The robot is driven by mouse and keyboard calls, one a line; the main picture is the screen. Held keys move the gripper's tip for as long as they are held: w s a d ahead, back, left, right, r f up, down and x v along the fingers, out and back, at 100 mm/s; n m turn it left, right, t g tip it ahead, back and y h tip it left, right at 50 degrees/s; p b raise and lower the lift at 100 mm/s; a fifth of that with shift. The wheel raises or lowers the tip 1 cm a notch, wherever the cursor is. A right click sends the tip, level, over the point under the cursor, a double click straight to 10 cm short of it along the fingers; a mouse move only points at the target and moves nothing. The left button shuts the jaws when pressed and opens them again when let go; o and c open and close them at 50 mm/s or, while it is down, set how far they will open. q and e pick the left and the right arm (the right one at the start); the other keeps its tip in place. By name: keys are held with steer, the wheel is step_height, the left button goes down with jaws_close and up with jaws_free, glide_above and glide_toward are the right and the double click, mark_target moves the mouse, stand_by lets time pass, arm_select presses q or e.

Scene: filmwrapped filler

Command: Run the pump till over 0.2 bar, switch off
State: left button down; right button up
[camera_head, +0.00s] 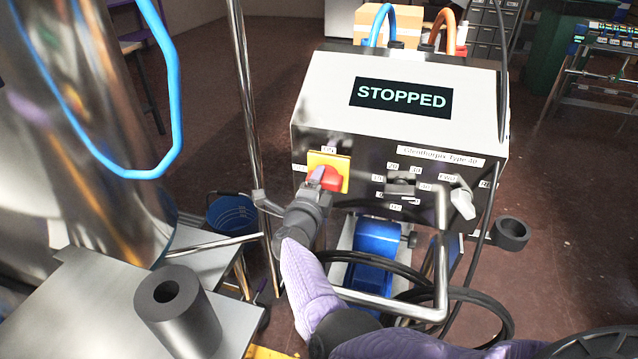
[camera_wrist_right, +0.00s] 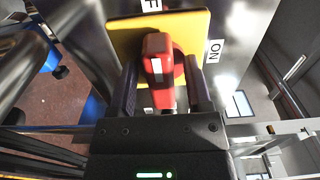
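The pump's control box (camera_head: 480,110) stands ahead, and its screen (camera_head: 401,97) reads "STOPPED". On its front a red rotary switch (camera_head: 326,178) sits on a yellow plate (camera_head: 340,162). In the right wrist view the red switch (camera_wrist_right: 158,60) has its handle pointing toward the label ending in "F", away from the "ON" label (camera_wrist_right: 214,51). My right gripper (camera_wrist_right: 162,90) has one finger on each side of the handle, with narrow gaps showing. A blue pump unit (camera_head: 376,243) is below the box. My left gripper is out of view. I see no readable pressure value.
A grey selector knob (camera_head: 462,198) by "FWD" and a numbered dial (camera_head: 400,184) are right of the switch. A bent metal bar (camera_head: 440,260) stands in front of them. Black hoses and a blue hose (camera_head: 172,90) cross the area. A dark hollow cylinder (camera_head: 178,312) stands at lower left.

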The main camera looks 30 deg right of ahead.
arm_select(q)
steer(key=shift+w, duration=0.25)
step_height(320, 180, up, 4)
steer(key=p, duration=0.4)
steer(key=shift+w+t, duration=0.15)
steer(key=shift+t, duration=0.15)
arm_select(e)
steer(key=v, duration=1)
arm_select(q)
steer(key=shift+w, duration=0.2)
